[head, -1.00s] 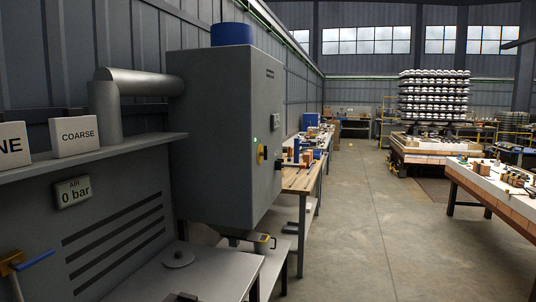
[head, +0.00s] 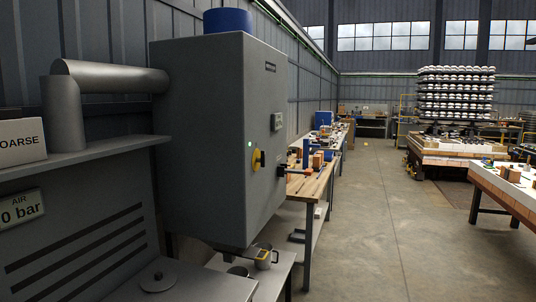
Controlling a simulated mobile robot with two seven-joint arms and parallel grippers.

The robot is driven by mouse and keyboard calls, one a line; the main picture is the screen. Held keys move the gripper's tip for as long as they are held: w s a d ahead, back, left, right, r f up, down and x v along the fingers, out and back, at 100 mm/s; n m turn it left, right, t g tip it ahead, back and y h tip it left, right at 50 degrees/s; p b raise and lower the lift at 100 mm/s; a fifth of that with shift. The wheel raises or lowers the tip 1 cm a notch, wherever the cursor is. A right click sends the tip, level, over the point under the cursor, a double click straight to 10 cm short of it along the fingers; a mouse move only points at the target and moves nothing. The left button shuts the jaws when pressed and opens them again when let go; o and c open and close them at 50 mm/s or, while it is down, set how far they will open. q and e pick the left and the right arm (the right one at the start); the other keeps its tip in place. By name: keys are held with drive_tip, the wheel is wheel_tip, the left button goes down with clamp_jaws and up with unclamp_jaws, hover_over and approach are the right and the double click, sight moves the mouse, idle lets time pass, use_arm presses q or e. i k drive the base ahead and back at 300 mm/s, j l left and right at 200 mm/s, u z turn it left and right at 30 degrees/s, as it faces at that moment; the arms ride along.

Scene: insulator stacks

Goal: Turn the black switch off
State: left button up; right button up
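A large grey cabinet (head: 205,150) fills the left middle of the head view. On its right-hand face is a black rotary switch (head: 257,160) on a yellow plate, seen at a steep angle, so its handle position is hard to tell. A small green light (head: 250,144) glows just above and left of it. A second dark knob (head: 281,170) sticks out from the same face farther along. Neither of my grippers is in view.
A grey bench with a round lidded disc (head: 158,281) stands in front of the cabinet. A yellow-and-grey cup-like item (head: 264,256) sits below the cabinet. A wooden workbench (head: 312,184) lies beyond. The concrete floor (head: 385,240) to the right is open.

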sight(262, 160)
drive_tip(key=i+l+u, duration=0.1)
drive_tip(key=i+l, duration=0.25)
drive_tip(key=i+l+u, duration=0.1)
drive_tip(key=i+l, duration=0.3)
drive_tip(key=i+l+u, duration=0.1)
drive_tip(key=i+l, duration=0.3)
drive_tip(key=i+l+u, duration=0.1)
drive_tip(key=i+l, duration=0.35)
drive_tip(key=i+l+u, duration=0.1)
drive_tip(key=i+l, duration=0.3)
drive_tip(key=i+l+u, duration=0.1)
drive_tip(key=i+l, duration=0.25)
drive_tip(key=l, duration=0.25)
drive_tip(key=i+l, duration=0.35)
drive_tip(key=l, duration=0.2)
drive_tip(key=j+u, duration=0.05)
